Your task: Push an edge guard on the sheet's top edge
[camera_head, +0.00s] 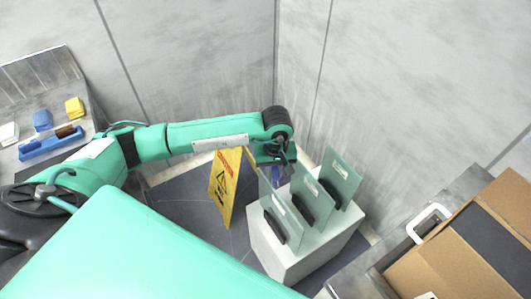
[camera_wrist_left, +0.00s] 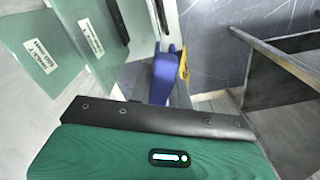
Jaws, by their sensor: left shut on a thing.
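Three pale green glass sheets stand upright in a row on a white block (camera_head: 275,257), each with a label and a black holder: the left sheet (camera_head: 283,214), the middle sheet (camera_head: 307,190) and the right sheet (camera_head: 342,172). Two sheets show at the upper left of the left wrist view (camera_wrist_left: 40,60). My left gripper (camera_head: 277,172) is above and behind the left and middle sheets, shut on a blue edge guard (camera_wrist_left: 162,78). The guard also shows in the head view (camera_head: 276,181). I cannot tell whether it touches a sheet. My right gripper is not in view.
A yellow warning sign (camera_head: 225,185) stands left of the block. A bench at left holds a blue tray (camera_head: 45,146), blue (camera_head: 42,120) and yellow (camera_head: 74,107) pieces. A cardboard box (camera_head: 440,262) is at lower right. Grey walls close in behind the sheets.

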